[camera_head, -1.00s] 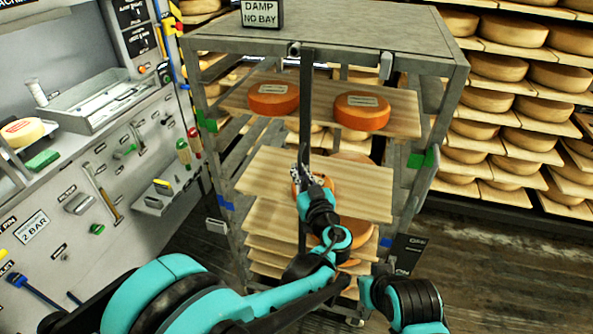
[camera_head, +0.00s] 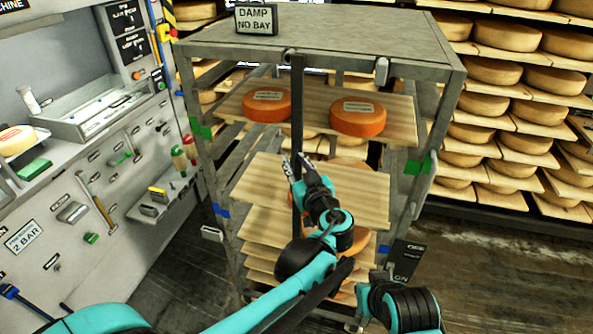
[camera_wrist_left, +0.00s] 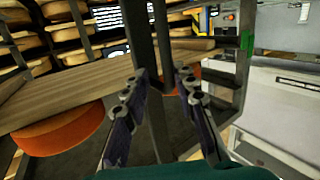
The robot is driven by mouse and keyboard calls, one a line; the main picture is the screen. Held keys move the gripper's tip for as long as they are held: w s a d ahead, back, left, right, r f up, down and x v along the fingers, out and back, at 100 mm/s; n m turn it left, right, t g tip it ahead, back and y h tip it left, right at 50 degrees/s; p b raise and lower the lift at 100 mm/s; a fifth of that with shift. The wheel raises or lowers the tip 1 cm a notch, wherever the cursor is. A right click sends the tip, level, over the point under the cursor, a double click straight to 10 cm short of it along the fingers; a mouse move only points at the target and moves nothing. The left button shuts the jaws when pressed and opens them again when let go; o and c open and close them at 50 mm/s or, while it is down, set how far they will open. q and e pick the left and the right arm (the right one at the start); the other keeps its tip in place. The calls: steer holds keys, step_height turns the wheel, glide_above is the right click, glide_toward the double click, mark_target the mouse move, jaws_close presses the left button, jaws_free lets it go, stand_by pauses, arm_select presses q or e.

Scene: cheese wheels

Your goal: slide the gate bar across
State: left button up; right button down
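The gate bar (camera_head: 297,110) is a dark upright bar on the front of a grey metal rack, left of the middle of its opening. It hangs from the rack's top edge. My left gripper (camera_head: 295,164) is at the bar at the height of the middle shelf, its two fingers apart. In the left wrist view the bar (camera_wrist_left: 143,40) runs down into the gap between the open fingers (camera_wrist_left: 160,85). I cannot tell whether a finger touches it. The bar's lower end is hidden behind my left arm. My right gripper is not in view.
The rack (camera_head: 330,40) holds wooden boards, with orange cheese wheels (camera_head: 266,104) (camera_head: 358,118) on the upper one. A handle-like bracket (camera_head: 382,70) sits at the rack's top right. A tool wall (camera_head: 60,180) stands left; cheese shelves (camera_head: 500,110) stand right.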

arm_select(q)
steer(key=shift+m+t, duration=0.5)
steer(key=shift+t, duration=0.1)
steer(key=r, duration=0.5)
steer(key=shift+w+d, duration=0.2)
steer(key=shift+d, duration=0.1)
steer(key=n+g+p, duration=0.1)
steer(key=g, duration=0.1)
glide_toward(293, 137)
steer(key=s+f, duration=0.4)
steer(key=f, duration=0.1)
steer(key=shift+s+d+f, duration=0.35)
steer(key=shift+s, duration=0.05)
